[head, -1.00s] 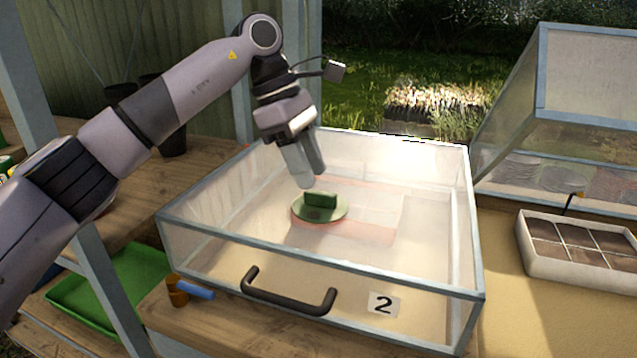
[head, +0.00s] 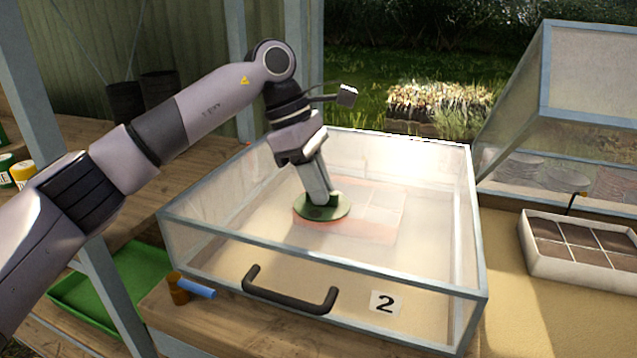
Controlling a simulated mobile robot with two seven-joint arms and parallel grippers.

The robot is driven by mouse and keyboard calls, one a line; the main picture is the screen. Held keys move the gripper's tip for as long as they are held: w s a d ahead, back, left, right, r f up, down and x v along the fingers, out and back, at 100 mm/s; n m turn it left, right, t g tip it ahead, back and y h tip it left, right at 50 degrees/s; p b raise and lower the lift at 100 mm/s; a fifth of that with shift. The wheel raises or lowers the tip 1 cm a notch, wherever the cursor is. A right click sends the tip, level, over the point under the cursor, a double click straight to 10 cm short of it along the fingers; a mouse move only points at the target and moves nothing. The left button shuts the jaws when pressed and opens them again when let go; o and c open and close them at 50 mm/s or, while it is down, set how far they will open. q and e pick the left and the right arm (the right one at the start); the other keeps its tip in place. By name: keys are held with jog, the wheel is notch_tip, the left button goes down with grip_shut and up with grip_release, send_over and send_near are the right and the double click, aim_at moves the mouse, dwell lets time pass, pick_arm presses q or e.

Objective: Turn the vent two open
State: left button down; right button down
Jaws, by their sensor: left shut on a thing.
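The vent two is a green round disc with a raised grip (head: 318,212) on the clear lid of the box labelled 2 (head: 384,303). My left gripper (head: 328,198) comes down on the vent from above and is shut on its raised grip. The fingers hide most of the grip. The disc's front part and rim show below the fingers. My right gripper is not in view.
The closed box has a dark handle (head: 290,292) at its front. A propped-open glazed lid (head: 590,75) and a white seed tray (head: 575,262) are at right. A green tray (head: 110,285) and a blue-handled tool (head: 195,289) are at left.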

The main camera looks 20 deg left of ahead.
pick_arm(q)
jog(key=shift+n, duration=0.3)
jog(key=n+t, duration=0.1)
jog(key=n, duration=0.1)
jog(key=shift+s+n+b, duration=0.1)
jog(key=shift+n+b, duration=0.25)
jog(key=shift+n, duration=0.05)
jog(key=n+t, duration=0.1)
jog(key=n, duration=0.1)
jog(key=shift+n+y+b, duration=0.35)
jog(key=shift+n+y, duration=0.05)
jog(key=n+t, duration=0.1)
jog(key=n, duration=0.1)
jog(key=shift+s+d+n+b, duration=0.1)
jog(key=shift+n+b, duration=0.2)
jog(key=shift+b, duration=0.1)
jog(key=shift+n+t+y+b, duration=0.3)
jog(key=shift+n+t+y, duration=0.15)
jog(key=shift+n, duration=0.45)
jog(key=n, duration=0.1)
jog(key=n+y+b, duration=0.1)
jog(key=n, duration=0.1)
jog(key=shift+s+d+n+t, duration=0.1)
jog(key=shift+d+n+t, duration=0.05)
jog(key=shift+n+t, duration=0.15)
jog(key=shift+n+y+b, duration=0.65)
jog(key=shift+n+y, duration=0.2)
jog(key=shift+n, duration=0.95)
jog(key=c, duration=1.2)
grip_release()
